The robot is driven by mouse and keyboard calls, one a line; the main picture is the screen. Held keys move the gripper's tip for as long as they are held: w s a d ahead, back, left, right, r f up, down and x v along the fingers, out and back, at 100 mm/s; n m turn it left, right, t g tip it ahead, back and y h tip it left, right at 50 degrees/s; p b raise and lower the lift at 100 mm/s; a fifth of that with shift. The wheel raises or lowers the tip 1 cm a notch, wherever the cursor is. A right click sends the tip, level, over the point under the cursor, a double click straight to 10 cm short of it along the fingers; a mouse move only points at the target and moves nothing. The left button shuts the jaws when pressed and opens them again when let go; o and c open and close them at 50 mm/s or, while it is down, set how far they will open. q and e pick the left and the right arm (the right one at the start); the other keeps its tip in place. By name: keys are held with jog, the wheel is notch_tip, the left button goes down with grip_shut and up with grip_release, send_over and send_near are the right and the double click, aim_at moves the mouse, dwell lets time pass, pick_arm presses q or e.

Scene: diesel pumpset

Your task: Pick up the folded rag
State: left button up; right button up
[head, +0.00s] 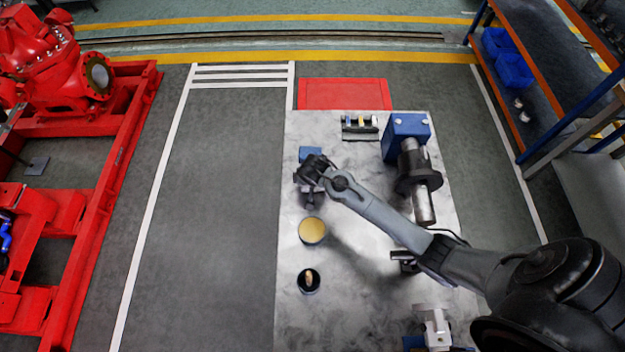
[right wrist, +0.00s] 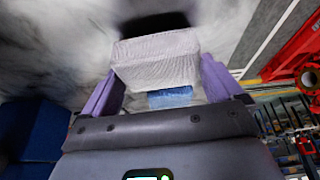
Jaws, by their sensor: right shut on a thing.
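The folded rag (right wrist: 156,58) is a pale, ribbed, block-shaped cloth in the right wrist view. It sits between the two purple fingers of my right gripper (right wrist: 158,86), which is shut on it. In the head view my right gripper (head: 311,191) is over the left part of the grey worktable (head: 345,300). The rag is hard to make out there under the wrist. I cannot tell from these views how far it is above the table. My left gripper is not in view.
A blue block (head: 310,154) lies just behind my right gripper. A tin with yellowish contents (head: 312,231) and a dark round dish (head: 308,281) stand in front of it. A blue unit with a dark shaft (head: 407,133) stands at the back right. A red panel (head: 345,94) lies beyond the table.

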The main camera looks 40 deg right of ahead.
jog(key=r, duration=0.3)
jog(key=shift+s+d, duration=0.25)
jog(key=shift+s, duration=0.05)
jog(key=s+d+r+p, duration=0.1)
jog(key=s+d+r, duration=0.5)
jog(key=s+d, duration=0.1)
jog(key=shift+s+d+r, duration=0.15)
jog(key=shift+s+d, duration=0.15)
jog(key=shift+s, duration=0.15)
jog(key=o, duration=0.5)
jog(key=c, duration=0.4)
jog(key=shift+y, duration=0.3)
